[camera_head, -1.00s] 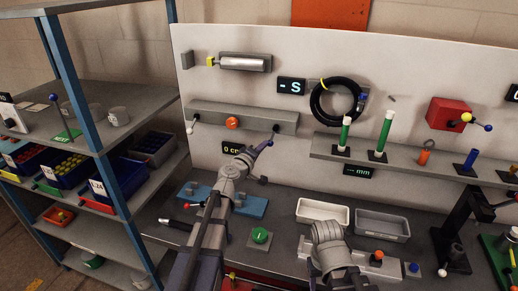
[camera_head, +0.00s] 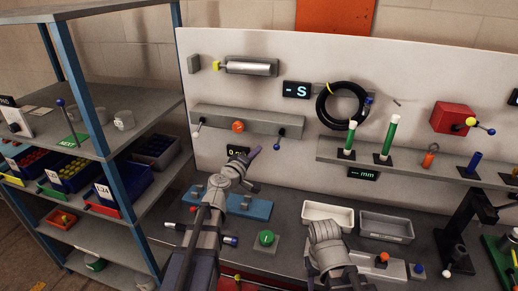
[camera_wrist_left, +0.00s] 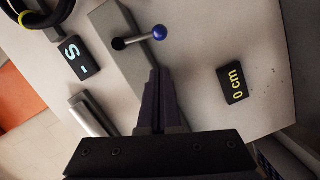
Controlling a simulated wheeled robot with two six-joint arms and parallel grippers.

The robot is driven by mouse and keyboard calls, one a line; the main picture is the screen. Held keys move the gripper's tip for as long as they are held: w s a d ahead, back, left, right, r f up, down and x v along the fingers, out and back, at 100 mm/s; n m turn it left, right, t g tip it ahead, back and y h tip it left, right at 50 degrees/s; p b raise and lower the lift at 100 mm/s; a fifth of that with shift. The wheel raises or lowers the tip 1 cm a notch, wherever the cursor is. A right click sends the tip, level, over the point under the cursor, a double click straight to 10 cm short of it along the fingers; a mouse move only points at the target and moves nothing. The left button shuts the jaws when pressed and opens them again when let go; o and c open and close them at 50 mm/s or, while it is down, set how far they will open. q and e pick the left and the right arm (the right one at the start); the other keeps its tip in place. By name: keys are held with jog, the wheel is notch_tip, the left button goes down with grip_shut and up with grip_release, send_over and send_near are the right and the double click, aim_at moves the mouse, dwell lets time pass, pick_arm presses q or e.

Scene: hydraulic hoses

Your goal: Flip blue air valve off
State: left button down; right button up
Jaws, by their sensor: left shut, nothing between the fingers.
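The blue air valve (camera_head: 277,147) is a short lever with a blue ball end, at the right of a grey bar on the white wall panel. The lever hangs down from its dark hub, slightly to the left. In the left wrist view the blue ball (camera_wrist_left: 159,32) stands just beyond my fingertips. My left gripper (camera_head: 256,152) is shut and empty, left of the ball and apart from it in the head view. Its dark fingers also show in the left wrist view (camera_wrist_left: 158,75). My right arm is partly visible, but its gripper is not.
The same bar (camera_head: 215,118) carries an orange knob (camera_head: 238,126) and a white-ball lever (camera_head: 196,134). A "0 cm" display (camera_wrist_left: 233,84) is mounted below it. A "- S" display (camera_head: 296,89) and a coiled black hose (camera_head: 322,105) are to the upper right. Trays (camera_head: 385,228) stand on the bench.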

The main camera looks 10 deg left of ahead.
pick_arm(q)
jog(key=v, duration=0.7)
jog(key=shift+s, duration=0.2)
jog(key=shift+r, duration=0.1)
